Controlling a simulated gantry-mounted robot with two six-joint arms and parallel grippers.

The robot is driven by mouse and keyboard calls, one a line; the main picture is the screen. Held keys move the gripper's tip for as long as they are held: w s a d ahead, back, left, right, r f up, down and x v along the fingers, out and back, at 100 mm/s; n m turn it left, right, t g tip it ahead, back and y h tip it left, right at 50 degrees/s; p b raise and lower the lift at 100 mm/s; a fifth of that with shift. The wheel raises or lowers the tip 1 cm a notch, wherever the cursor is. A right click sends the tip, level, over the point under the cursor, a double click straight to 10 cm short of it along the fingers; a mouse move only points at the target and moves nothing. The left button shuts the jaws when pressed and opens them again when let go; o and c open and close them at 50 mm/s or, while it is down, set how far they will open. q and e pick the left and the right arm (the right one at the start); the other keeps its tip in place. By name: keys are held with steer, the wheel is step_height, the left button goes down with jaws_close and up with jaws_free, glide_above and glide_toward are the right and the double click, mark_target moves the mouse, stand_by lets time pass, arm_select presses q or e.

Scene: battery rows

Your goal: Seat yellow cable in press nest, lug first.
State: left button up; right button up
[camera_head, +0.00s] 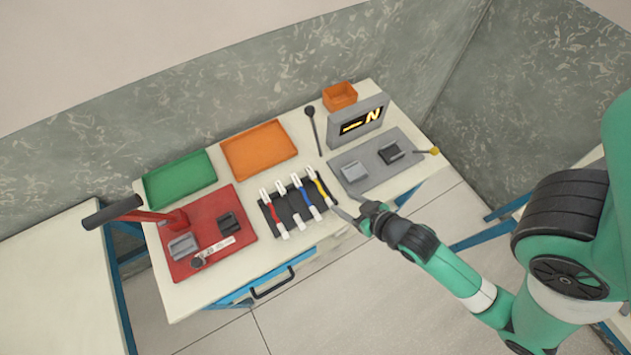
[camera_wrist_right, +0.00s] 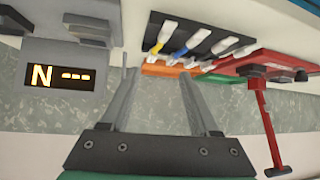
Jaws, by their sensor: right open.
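The yellow cable (camera_head: 319,185) lies in the right-hand slot of the black rack (camera_head: 267,217), with white ends. It also shows in the right wrist view (camera_wrist_right: 161,38), beyond my fingertips. My right gripper (camera_head: 351,211) is open and empty, just right of the rack and apart from the cable; its two fingers (camera_wrist_right: 160,70) show in the wrist view. The red press (camera_head: 205,205) has a long lever with a dark handle, a grey block (camera_head: 183,246) and a dark block (camera_head: 228,223). I cannot tell which block is the nest. My left gripper is out of view.
Red, blue and other cables share the rack. A green tray (camera_head: 180,180) and orange tray (camera_head: 258,150) lie behind. A grey tester plate (camera_head: 372,181) with a lit display (camera_head: 359,122) and an orange bin (camera_head: 340,95) are at right. A dark-headed upright rod (camera_head: 313,128) stands between.

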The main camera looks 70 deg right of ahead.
mark_target(321, 188)
steer(key=b+x, duration=0.1)
steer(key=x, duration=0.4)
steer(key=shift+w+d+f+b, duration=0.1)
steer(key=shift+w+f+b, duration=0.15)
steer(key=shift+f+b, duration=0.15)
steer(key=shift+w+d+f, duration=0.15)
steer(key=shift+w+d, duration=0.05)
steer(key=shift+w, duration=0.15)
steer(key=b+x, duration=0.1)
steer(key=x, duration=0.1)
steer(key=b+x, duration=0.1)
steer(key=x, duration=0.1)
steer(key=shift+s+d+f, duration=0.15)
steer(key=shift+d, duration=0.2)
steer(key=shift+w+d+f, duration=0.15)
steer(key=shift+w+f, duration=0.1)
steer(key=shift+w, duration=0.1)
steer(key=shift+c, duration=0.2)
jaws_close()
